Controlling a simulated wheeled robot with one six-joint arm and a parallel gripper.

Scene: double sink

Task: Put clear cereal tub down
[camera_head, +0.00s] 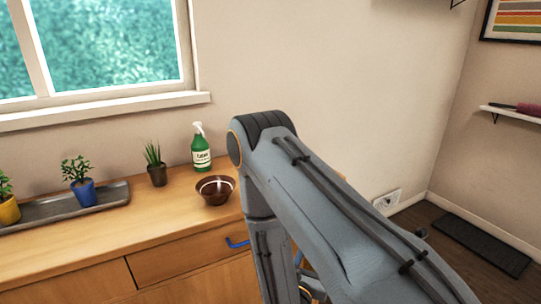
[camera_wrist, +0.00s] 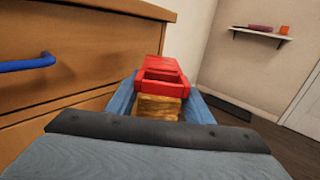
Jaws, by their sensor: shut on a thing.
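The clear cereal tub (camera_wrist: 159,106) shows in the wrist view with a red lid (camera_wrist: 164,70) and golden-brown contents. My gripper (camera_wrist: 162,88) is shut on it, with a blue finger on either side. The tub is held beside the wooden cabinet front, to the right of the drawers. Its underside is hidden by my wrist. In the head view my arm hides the tub and most of my gripper.
A blue drawer handle (camera_wrist: 28,63) sticks out at left. A dark mat (camera_head: 470,245) lies on the floor at right.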

